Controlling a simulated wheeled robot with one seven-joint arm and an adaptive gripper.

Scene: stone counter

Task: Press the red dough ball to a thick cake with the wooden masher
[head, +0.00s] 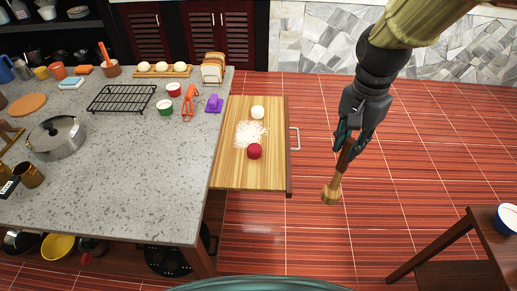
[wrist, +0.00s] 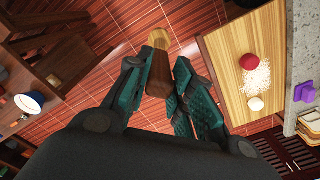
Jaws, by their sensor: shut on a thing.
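The red dough ball (head: 254,151) sits on the wooden pull-out board (head: 267,178), at the lower edge of a white flour patch (head: 247,130). It looks round and unpressed, and also shows in the wrist view (wrist: 250,60). My gripper (head: 347,140) is shut on the handle of the wooden masher (head: 332,190). The masher hangs head down over the floor, to the right of the board and apart from it. In the wrist view the masher (wrist: 158,70) is between the teal finger pads (wrist: 160,85). A white dough ball (head: 257,112) lies on the board behind the flour.
The grey stone counter (head: 150,200) adjoins the board on the left. A purple object (head: 214,104), a red-orange tool (head: 190,100) and small bowls stand near the counter's right side. A brown table with a bowl (head: 507,217) is at the lower right. Floor between is clear.

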